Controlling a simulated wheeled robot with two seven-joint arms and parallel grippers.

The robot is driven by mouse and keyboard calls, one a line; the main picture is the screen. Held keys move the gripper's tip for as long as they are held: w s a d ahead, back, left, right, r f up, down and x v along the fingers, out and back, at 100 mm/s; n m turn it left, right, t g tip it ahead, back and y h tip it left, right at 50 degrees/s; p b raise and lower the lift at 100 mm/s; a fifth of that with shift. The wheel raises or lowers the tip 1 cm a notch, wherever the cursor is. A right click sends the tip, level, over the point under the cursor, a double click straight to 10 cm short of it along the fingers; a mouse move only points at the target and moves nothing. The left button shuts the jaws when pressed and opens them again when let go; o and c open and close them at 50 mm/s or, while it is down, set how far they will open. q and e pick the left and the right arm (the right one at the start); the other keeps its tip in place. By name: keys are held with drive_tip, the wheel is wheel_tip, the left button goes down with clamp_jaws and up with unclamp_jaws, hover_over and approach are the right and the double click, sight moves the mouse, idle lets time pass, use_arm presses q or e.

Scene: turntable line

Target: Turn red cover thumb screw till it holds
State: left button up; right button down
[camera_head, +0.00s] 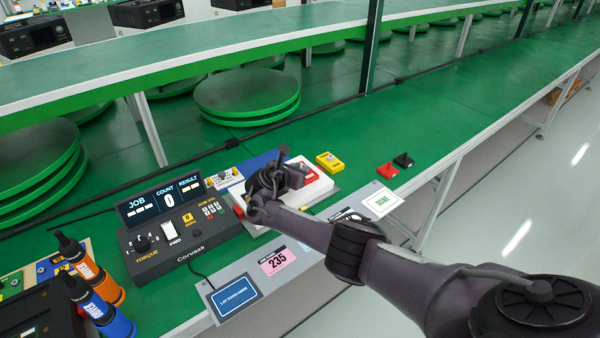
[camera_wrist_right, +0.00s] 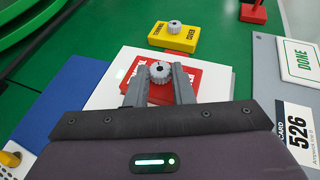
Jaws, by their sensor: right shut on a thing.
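The red cover (camera_head: 311,173) lies on a white block (camera_head: 322,187) in the middle of the bench. It also shows in the wrist view (camera_wrist_right: 206,80), partly hidden by my right gripper. A grey knurled thumb screw (camera_wrist_right: 160,72) stands on the red cover. My right gripper (camera_wrist_right: 160,80) has a finger on each side of the screw and is shut on it. In the head view my right gripper (camera_head: 277,174) covers part of the red cover and hides the screw. My left gripper is not in view.
A yellow cover (camera_wrist_right: 173,38) with its own grey screw lies just beyond. Red (camera_head: 388,171) and black (camera_head: 403,160) pieces lie farther right. A DONE card (camera_head: 382,202) lies right.

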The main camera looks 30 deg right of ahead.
drive_tip(key=shift+r, duration=0.1)
idle(0.4)
drive_tip(key=c, duration=1.2)
unclamp_jaws()
drive_tip(key=shift+w, duration=0.1)
drive_tip(key=shift+c, duration=0.2)
drive_tip(key=shift+a, duration=0.1)
drive_tip(key=shift+a+r, duration=0.2)
drive_tip(key=shift+a, duration=0.1)
drive_tip(key=p+v, duration=0.3)
drive_tip(key=v, duration=0.3)
drive_tip(key=shift+s+a, duration=0.3)
drive_tip(key=shift+a, duration=0.15)
